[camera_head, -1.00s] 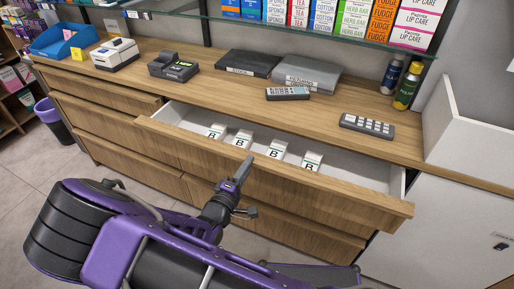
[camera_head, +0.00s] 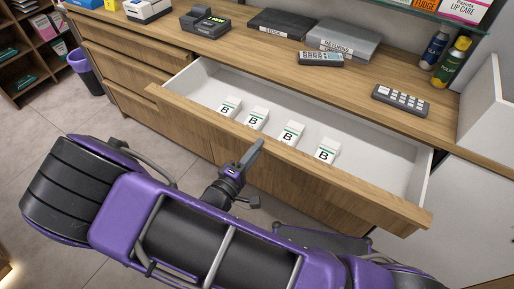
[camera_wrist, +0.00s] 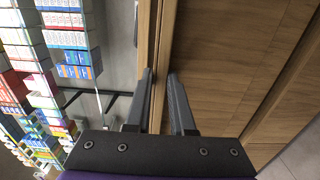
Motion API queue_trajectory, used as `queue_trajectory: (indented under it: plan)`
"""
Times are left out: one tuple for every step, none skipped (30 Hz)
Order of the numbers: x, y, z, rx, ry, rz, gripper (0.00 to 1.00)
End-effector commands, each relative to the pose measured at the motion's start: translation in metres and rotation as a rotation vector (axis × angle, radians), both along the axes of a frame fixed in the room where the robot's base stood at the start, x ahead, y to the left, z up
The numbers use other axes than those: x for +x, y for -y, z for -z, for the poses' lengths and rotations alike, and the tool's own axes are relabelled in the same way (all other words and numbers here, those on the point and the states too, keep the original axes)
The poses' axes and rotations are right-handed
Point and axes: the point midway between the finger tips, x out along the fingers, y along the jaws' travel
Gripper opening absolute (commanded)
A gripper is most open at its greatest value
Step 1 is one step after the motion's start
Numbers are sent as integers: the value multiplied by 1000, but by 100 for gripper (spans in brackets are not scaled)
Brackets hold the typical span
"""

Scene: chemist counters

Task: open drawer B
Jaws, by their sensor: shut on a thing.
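Drawer B (camera_head: 290,168) is a wide wooden-fronted drawer with a white inside, pulled well out from the counter. Several small white boxes marked B, such as this box (camera_head: 291,133), stand in it. My gripper (camera_head: 251,155) is at the top edge of the drawer front, near its middle. In the wrist view my gripper (camera_wrist: 162,100) has one finger on each side of the wooden front panel (camera_wrist: 167,45), shut on it. The exact contact of the fingertips is partly hidden.
A white panel (camera_head: 487,115) stands at the right. A purple bin (camera_head: 86,72) is on the floor at the left.

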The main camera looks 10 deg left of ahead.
Motion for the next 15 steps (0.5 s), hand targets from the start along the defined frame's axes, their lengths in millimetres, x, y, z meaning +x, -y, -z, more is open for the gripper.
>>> queue_trajectory:
  plan:
    - [0, 0, 0, 0, 1, 0, 27]
    - [0, 0, 0, 0, 1, 0, 33]
    - [0, 0, 0, 1, 1, 0, 34]
    - [0, 0, 0, 1, 1, 0, 34]
    - [0, 0, 0, 1, 0, 0, 34]
    - [0, 0, 0, 1, 0, 0, 34]
    - [0, 0, 0, 1, 0, 0, 34]
    - [0, 0, 0, 1, 0, 0, 34]
    - [0, 0, 0, 1, 0, 0, 34]
    - [0, 0, 0, 1, 0, 0, 34]
    - [0, 0, 0, 1, 0, 0, 34]
    - [-1, -1, 0, 1, 0, -1, 34]
    - [-3, -2, 0, 1, 0, -1, 34]
    - [-5, -2, 0, 1, 0, -1, 34]
    - [-9, -4, 0, 2, 0, -2, 34]
